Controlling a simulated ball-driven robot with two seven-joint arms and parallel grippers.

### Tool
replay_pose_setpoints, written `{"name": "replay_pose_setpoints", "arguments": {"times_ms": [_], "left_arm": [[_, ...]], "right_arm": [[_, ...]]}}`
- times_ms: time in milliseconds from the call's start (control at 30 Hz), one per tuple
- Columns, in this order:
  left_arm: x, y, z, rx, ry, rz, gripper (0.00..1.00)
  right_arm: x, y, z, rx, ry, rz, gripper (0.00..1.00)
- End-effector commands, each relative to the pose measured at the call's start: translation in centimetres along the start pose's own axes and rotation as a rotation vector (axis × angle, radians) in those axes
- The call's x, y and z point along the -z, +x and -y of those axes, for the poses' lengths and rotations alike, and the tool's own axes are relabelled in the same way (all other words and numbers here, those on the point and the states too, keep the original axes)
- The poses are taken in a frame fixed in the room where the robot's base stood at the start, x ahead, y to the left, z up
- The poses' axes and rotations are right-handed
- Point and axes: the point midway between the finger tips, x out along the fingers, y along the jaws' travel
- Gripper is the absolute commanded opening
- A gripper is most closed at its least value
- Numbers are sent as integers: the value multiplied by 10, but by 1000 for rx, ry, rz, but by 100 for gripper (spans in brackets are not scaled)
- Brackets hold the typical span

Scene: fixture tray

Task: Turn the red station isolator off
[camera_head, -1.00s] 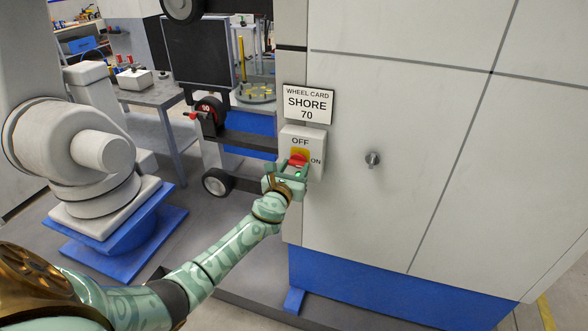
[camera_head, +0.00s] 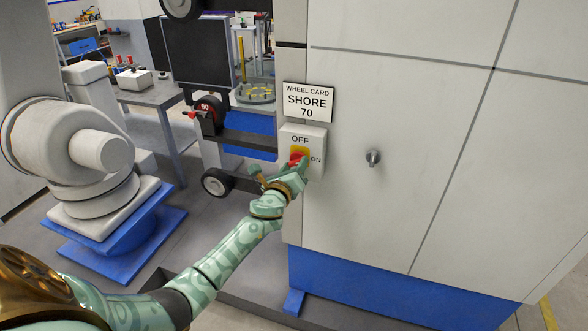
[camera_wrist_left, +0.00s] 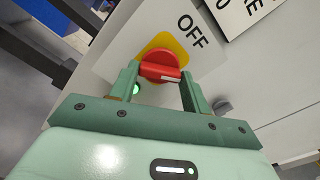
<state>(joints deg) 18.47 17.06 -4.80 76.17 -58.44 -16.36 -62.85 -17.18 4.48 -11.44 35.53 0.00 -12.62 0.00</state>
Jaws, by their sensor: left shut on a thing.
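The red isolator knob (camera_head: 298,158) sits on a yellow plate on a pale box with OFF above it and ON to its right. My left gripper (camera_head: 295,168) is at the knob, rolled at a slant. In the left wrist view the red knob (camera_wrist_left: 160,67) lies between the two fingers, which are shut on it. Its white mark points between the OFF side and the ON side. The ON label is hidden in that view. A small green light (camera_wrist_left: 136,88) shows beside one finger. My right gripper is not in view.
A SHORE 70 card (camera_head: 308,102) hangs above the box. A metal peg (camera_head: 373,158) sticks out of the pale cabinet wall to the right. A wheel (camera_head: 218,182) and a dark bar are to the left. A white robot arm on a blue base (camera_head: 120,245) stands farther left.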

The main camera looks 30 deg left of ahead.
Motion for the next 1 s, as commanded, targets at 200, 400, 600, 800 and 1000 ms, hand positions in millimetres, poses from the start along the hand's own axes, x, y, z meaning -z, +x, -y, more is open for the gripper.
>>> {"name": "replay_pose_setpoints", "arguments": {"times_ms": [200,400,600,800,1000], "left_arm": [[1,0,0,0,-208,0,24],[1,0,0,-1,-398,0,24],[0,0,0,-1,-586,0,24],[0,0,0,-1,-755,0,24],[0,0,0,-1,-885,-1,24]], "right_arm": [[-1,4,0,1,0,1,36],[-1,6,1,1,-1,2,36],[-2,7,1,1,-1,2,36],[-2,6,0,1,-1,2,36],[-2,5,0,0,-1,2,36]]}}
